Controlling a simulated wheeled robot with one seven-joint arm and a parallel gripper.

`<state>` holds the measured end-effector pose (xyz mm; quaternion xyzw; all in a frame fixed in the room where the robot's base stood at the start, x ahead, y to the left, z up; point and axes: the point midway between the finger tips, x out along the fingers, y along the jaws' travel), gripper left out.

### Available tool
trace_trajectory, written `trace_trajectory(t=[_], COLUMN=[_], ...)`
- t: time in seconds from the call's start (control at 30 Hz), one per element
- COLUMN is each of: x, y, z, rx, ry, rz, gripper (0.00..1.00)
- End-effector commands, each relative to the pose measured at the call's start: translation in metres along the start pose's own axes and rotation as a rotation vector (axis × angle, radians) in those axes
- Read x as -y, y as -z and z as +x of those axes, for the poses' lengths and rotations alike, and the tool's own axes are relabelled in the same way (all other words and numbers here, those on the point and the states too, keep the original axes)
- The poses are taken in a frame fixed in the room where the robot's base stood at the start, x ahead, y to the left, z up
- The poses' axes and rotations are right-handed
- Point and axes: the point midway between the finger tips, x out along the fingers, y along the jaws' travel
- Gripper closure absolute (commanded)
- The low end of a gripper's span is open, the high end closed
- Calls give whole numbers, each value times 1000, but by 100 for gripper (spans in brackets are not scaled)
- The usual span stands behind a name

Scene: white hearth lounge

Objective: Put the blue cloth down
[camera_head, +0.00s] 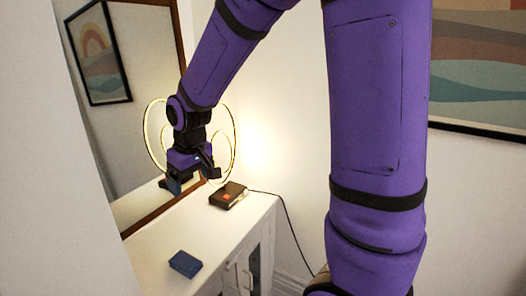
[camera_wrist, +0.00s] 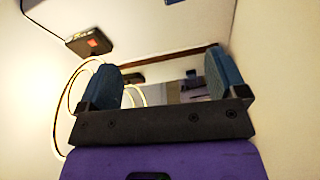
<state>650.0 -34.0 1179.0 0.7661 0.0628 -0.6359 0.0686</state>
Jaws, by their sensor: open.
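The blue cloth (camera_head: 185,263) looks like a small, dark blue folded block. It lies flat on the white cabinet top (camera_head: 205,240), near the front of the picture. My gripper (camera_head: 193,181) is above the cabinet, higher than the cloth and farther back, clearly apart from it. In the wrist view my gripper (camera_wrist: 162,68) has its two blue-padded fingers spread wide, with nothing between them. A sliver of dark blue at the top edge of the wrist view may be the cloth; too little shows to tell.
A ring lamp (camera_head: 151,130) glows behind my gripper. A black box with an orange mark (camera_head: 227,196) stands at the cabinet's back end, with a cord running down from there. A wood-framed mirror (camera_head: 135,180) is along the left. Cabinet top around the cloth is clear.

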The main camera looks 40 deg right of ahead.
Motion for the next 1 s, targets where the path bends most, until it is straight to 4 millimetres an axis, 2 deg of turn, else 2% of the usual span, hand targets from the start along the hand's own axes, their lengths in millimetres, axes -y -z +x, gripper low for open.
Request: trace_trajectory(t=[0.03, 0.2, 0.5, 0.6, 0.8, 1.0], x=[-2, -5, -4, -3, 1, 3], y=[-8, -40, -109, -134, -175, -193], z=[-18, -68, -134, -151, -170, -176], rx=[-23, -77, -174, -205, -255, -274], ry=[-4, -12, -24, -27, -31, -32], rz=[11, 49, 114, 136, 169, 185], gripper=[9, 9, 9, 9, 9, 9])
